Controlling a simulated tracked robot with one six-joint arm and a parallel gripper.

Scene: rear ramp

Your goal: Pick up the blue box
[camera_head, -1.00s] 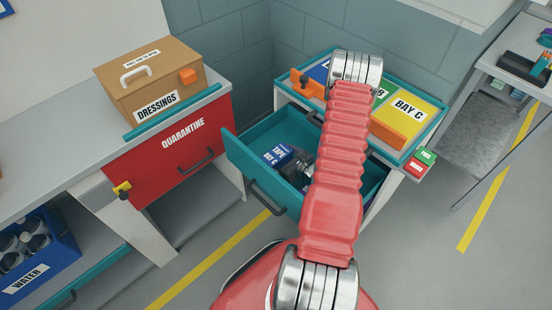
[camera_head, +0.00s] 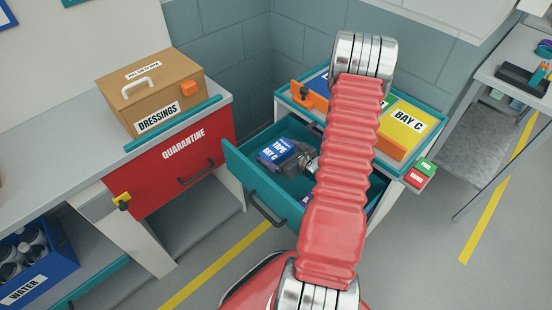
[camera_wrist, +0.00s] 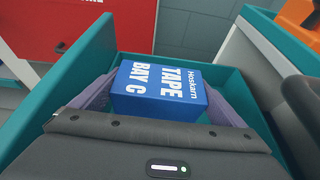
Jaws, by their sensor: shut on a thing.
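The blue box (camera_head: 279,151), with white lettering that reads TAPE BAY C, is in the open teal drawer (camera_head: 250,184). In the wrist view the blue box (camera_wrist: 158,92) sits between my two purple-grey fingers, with its lettered top facing the camera. My gripper (camera_head: 290,158) is shut on the box, and it also fills the lower part of the wrist view (camera_wrist: 160,100). I cannot tell whether the box touches the drawer floor. My red arm hides the right part of the drawer.
The drawer's walls stand close around my gripper. Above it, the unit's top holds a yellow BAY C bin (camera_head: 404,128) and an orange block (camera_head: 391,146). A red QUARANTINE drawer front (camera_head: 180,160) and a brown DRESSINGS box (camera_head: 152,90) are at left.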

